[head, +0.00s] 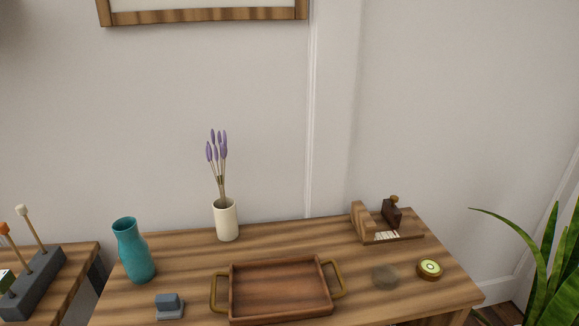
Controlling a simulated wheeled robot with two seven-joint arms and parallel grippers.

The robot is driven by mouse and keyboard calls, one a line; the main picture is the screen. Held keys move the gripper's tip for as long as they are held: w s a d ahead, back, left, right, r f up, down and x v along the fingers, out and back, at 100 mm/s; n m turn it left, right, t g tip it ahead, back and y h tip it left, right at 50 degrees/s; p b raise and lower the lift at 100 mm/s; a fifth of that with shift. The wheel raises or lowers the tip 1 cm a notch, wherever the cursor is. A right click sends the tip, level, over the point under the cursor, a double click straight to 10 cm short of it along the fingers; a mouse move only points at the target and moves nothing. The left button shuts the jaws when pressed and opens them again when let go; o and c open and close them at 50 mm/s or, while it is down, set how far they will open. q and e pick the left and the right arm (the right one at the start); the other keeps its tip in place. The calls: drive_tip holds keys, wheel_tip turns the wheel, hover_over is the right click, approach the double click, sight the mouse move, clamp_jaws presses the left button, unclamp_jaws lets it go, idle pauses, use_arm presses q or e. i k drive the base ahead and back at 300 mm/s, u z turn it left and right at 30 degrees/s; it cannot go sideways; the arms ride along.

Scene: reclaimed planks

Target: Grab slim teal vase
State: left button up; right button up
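The slim teal vase (134,252) stands upright at the left side of the wooden table, near its left edge. Its open mouth faces up and it looks empty from here. Nothing touches it. Neither of my grippers shows in the head view.
A wooden tray (233,294) with brass handles fills the front middle of the table (190,252). A small grey-blue object (169,307) lies in front of the vase. A cream vase with lavender (226,220) stands behind the tray. A wooden holder (362,222) and a round green-topped item (429,268) are right.

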sight(134, 251)
drive_tip(key=u, duration=0.75)
drive_tip(key=k, duration=0.15)
drive_tip(key=u, duration=1.15)
drive_tip(key=i, duration=0.4)
drive_tip(key=z, duration=0.2)
